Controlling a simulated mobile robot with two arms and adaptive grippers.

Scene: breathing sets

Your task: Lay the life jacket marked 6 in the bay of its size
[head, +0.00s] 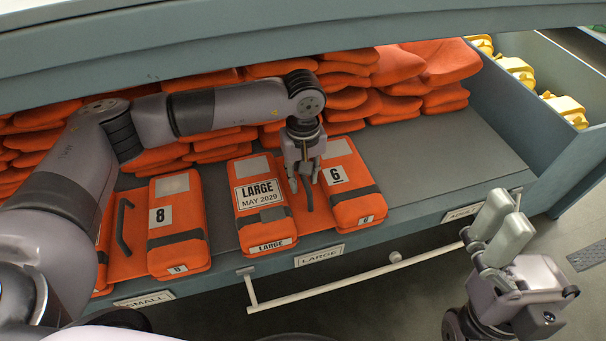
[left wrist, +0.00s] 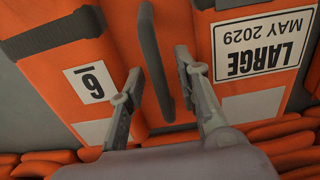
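The orange life jacket marked 6 (head: 354,187) lies in the open drawer, behind the front label LARGE (head: 319,256). Its left panel reads LARGE, MAY 2029; its right panel bears the 6. A dark handle (head: 308,190) runs between the panels. My left gripper (head: 303,178) is over this middle part, pointing down. In the left wrist view its open fingers (left wrist: 155,80) stand on either side of the handle (left wrist: 158,60), apart from it. My right gripper (head: 500,222) is outside the drawer front at right; its fingers overlap, so their gap is unclear.
A jacket marked 8 (head: 176,222) lies to the left, near the label SMALL (head: 143,299). Stacked orange jackets (head: 345,85) fill the drawer's back. Bare drawer floor (head: 440,150) is free at right. A rail handle (head: 350,281) projects from the drawer front. Yellow items (head: 515,68) lie beyond.

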